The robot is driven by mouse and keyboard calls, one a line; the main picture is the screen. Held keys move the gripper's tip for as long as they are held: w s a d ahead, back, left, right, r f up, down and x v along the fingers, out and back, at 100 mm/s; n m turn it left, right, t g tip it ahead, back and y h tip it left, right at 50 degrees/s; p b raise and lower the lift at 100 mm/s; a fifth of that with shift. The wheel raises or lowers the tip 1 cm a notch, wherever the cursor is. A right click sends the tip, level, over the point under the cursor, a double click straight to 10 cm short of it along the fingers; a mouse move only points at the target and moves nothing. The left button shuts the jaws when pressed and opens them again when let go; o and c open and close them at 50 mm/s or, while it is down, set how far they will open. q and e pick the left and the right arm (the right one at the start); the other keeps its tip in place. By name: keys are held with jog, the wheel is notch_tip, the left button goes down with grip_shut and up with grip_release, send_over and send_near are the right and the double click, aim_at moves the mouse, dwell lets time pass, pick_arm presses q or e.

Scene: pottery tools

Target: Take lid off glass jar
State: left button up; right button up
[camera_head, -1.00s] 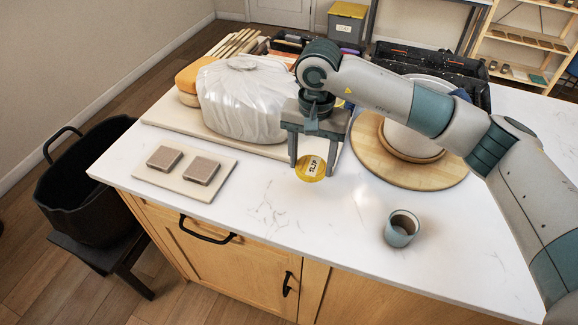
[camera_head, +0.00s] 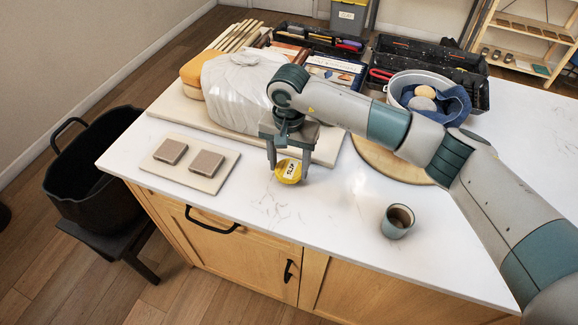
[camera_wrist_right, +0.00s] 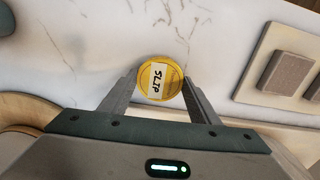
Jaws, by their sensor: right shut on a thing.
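The glass jar shows only as its round yellow lid with a white "SLIP" label (camera_head: 288,171), on the front part of the white counter. The lid also shows in the right wrist view (camera_wrist_right: 160,80), centred between my fingers. The jar's glass body is hidden, so I cannot tell whether the lid is apart from it. My right gripper (camera_head: 288,169) points down with one finger on each side of the lid, shut on it. In the right wrist view the fingertips (camera_wrist_right: 160,84) meet the lid's edges. My left gripper is out of view.
A grey-blue cup (camera_head: 397,222) stands to the right. Two brown blocks lie on a pale board (camera_head: 203,183) at left. A plastic-wrapped bulk (camera_head: 232,95) stands close behind my gripper. A bucket with sponges (camera_head: 408,84) is at back right.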

jog(key=shift+f+p, duration=0.45)
jog(key=shift+f, duration=0.55)
pick_arm(q)
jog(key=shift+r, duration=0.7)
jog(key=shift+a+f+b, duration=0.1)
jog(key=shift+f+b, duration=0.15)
jog(key=shift+b, duration=0.05)
pick_arm(e)
jog(key=shift+f, duration=0.25)
jog(key=o, duration=1.2)
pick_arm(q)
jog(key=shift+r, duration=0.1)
pick_arm(e)
jog(key=shift+r, duration=0.1)
